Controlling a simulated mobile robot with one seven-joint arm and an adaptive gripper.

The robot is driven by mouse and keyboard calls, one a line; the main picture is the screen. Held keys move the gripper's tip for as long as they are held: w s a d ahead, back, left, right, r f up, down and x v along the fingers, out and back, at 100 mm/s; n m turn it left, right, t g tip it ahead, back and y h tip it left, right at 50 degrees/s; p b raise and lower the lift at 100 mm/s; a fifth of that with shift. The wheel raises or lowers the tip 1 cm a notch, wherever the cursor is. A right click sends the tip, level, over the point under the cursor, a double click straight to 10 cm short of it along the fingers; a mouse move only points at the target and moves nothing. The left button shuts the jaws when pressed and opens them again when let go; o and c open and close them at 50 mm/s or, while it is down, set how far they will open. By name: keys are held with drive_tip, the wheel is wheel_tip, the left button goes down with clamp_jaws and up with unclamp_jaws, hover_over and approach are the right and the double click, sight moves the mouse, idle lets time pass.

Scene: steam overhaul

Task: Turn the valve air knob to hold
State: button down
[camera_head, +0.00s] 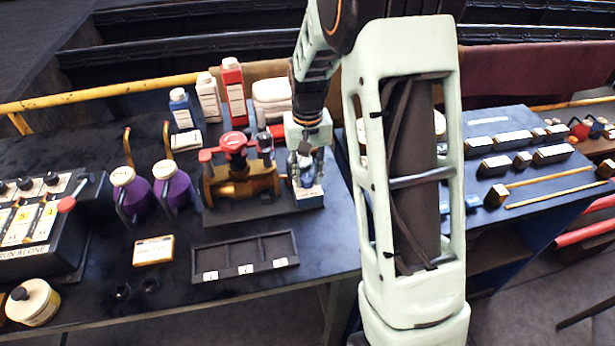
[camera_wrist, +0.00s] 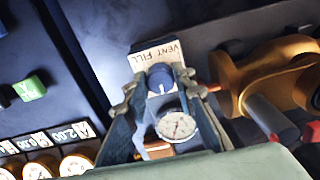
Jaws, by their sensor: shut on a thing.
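My gripper (camera_wrist: 158,86) is shut on a blue knob (camera_wrist: 160,74), with one finger on each side of it. I take this to be the valve air knob. Behind it stands a cream plate (camera_wrist: 157,55) reading VENT and FILL; I see no hold mark, and the knob's pointing direction is unclear. A round white dial gauge (camera_wrist: 175,125) shows between the fingers. In the head view my gripper (camera_head: 305,172) reaches down at the right end of the valve stand, largely covering the knob. A small label (camera_head: 310,192) shows below it.
A brass valve (camera_head: 240,180) with a red handwheel (camera_head: 234,143) stands close left of my gripper; its brass body (camera_wrist: 265,75) is at right in the wrist view. Bottles (camera_head: 233,90) and stacked white cloths (camera_head: 271,100) stand behind. An empty divided tray (camera_head: 245,258) lies in front.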

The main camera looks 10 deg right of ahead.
sight(308, 178)
drive_tip(key=shift+n, duration=0.5)
drive_tip(key=c, duration=1.6)
unclamp_jaws()
wheel_tip(308, 178, up, 12)
